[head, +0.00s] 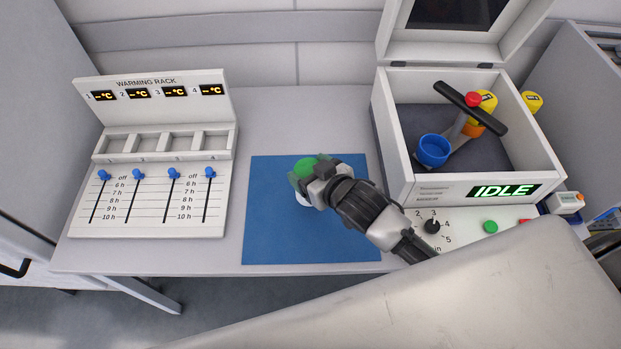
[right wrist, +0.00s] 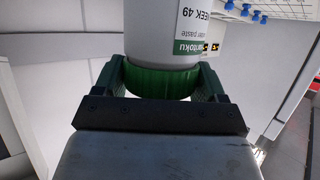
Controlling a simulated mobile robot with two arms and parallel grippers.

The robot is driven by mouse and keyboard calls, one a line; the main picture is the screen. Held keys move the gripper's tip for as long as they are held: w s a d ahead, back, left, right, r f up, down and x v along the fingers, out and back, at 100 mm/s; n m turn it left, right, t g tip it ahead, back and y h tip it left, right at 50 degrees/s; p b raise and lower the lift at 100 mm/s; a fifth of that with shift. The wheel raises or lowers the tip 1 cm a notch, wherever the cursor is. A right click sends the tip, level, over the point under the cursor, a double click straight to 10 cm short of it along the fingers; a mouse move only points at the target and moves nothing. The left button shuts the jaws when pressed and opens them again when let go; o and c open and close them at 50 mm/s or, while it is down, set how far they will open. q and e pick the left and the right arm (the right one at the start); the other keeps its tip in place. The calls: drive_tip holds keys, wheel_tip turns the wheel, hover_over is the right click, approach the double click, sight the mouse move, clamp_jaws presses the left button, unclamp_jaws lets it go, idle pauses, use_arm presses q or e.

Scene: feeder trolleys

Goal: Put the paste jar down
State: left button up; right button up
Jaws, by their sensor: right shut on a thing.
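The paste jar has a green lid (head: 305,167) and a white labelled body (right wrist: 166,32). My right gripper (head: 303,181) is shut on the jar, its two fingers on either side of the green lid (right wrist: 160,82). In the head view the gripper and jar are over the blue mat (head: 270,235). The gripper hides most of the jar there, and I cannot tell whether its base touches the mat. My left gripper is not in view.
The warming rack (head: 150,140) with several empty slots and blue sliders stands left of the mat. A white open-lidded machine (head: 398,150) showing IDLE stands at right, with a blue cup (head: 432,151) inside. The mat is otherwise clear.

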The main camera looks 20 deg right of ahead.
drive_tip(key=shift+f, duration=1.8)
drive_tip(key=o, duration=1)
drive_tip(key=shift+f, duration=0.2)
drive_tip(key=o, duration=0.5)
drive_tip(key=shift+s, duration=0.1)
drive_tip(key=shift+c, duration=0.2)
